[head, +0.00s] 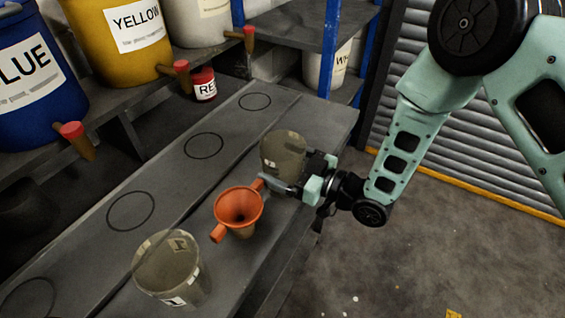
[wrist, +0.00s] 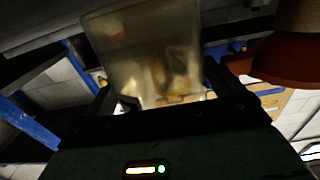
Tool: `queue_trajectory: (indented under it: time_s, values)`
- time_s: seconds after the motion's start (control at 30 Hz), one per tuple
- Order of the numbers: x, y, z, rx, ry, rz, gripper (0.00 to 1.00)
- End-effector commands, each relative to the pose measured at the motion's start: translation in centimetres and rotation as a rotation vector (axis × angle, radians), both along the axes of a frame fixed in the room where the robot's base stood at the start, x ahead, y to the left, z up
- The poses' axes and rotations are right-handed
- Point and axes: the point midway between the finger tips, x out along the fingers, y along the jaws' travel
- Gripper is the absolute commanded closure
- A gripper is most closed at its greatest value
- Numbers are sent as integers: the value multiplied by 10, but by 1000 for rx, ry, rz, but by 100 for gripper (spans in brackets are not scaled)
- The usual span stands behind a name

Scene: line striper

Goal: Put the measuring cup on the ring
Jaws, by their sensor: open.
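A translucent, smoky measuring cup (head: 283,152) stands about upright at the right part of the grey bench. My gripper (head: 276,184) is open and low at the cup's near side. In the wrist view the cup (wrist: 150,55) rises between the spread fingers of my gripper (wrist: 158,95); whether either finger touches it I cannot tell. A second similar cup (head: 168,268) stands at the near left of the bench. Black rings are drawn along the bench: one at the far end (head: 255,102), one in the middle (head: 204,146), one further left (head: 130,211), and part of one at the lower left.
An orange funnel (head: 240,207) stands between the two cups, close to my gripper; it looms at the right in the wrist view (wrist: 285,58). Blue (head: 25,75) and yellow (head: 115,40) tapped buckets and a small red jar (head: 204,86) are behind. The visible rings are bare.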

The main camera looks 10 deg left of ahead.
Motion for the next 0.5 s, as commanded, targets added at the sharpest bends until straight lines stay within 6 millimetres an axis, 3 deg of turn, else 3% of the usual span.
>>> queue_trajectory:
  time_s: [0.27, 0.4, 0.5]
  values:
    - [1, 4, -1, 0, 1, 1, 7]
    - [1, 3, -1, 0, 1, 0, 41]
    - [1, 3, 0, 1, 0, 0, 45]
